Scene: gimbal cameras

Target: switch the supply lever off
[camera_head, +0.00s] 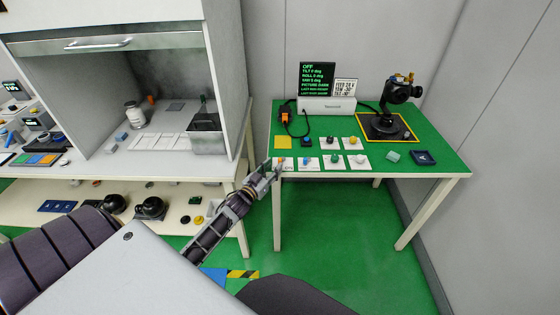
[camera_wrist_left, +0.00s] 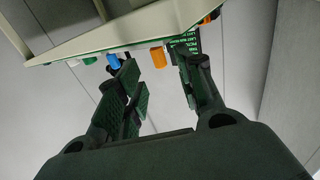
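The green-topped table (camera_head: 431,153) carries a front row of white cards with small controls. The leftmost has a small orange lever (camera_head: 281,161); I cannot read its label, so I cannot confirm it is the supply lever. My left gripper (camera_head: 270,169) is at the table's front left corner, close to that lever. In the left wrist view, the gripper (camera_wrist_left: 160,80) has its fingers apart, with nothing held. The orange lever (camera_wrist_left: 158,57) shows in the gap, beyond the fingertips. A blue control (camera_wrist_left: 113,62) is beside it. My right gripper is not in view.
A black screen (camera_head: 317,78) with green text, topped by "OFF", stands behind a white box (camera_head: 327,105). A black gimbal camera (camera_head: 396,95) is at the back right. A cabinet (camera_head: 120,20) stands left of the table, with a narrow gap between.

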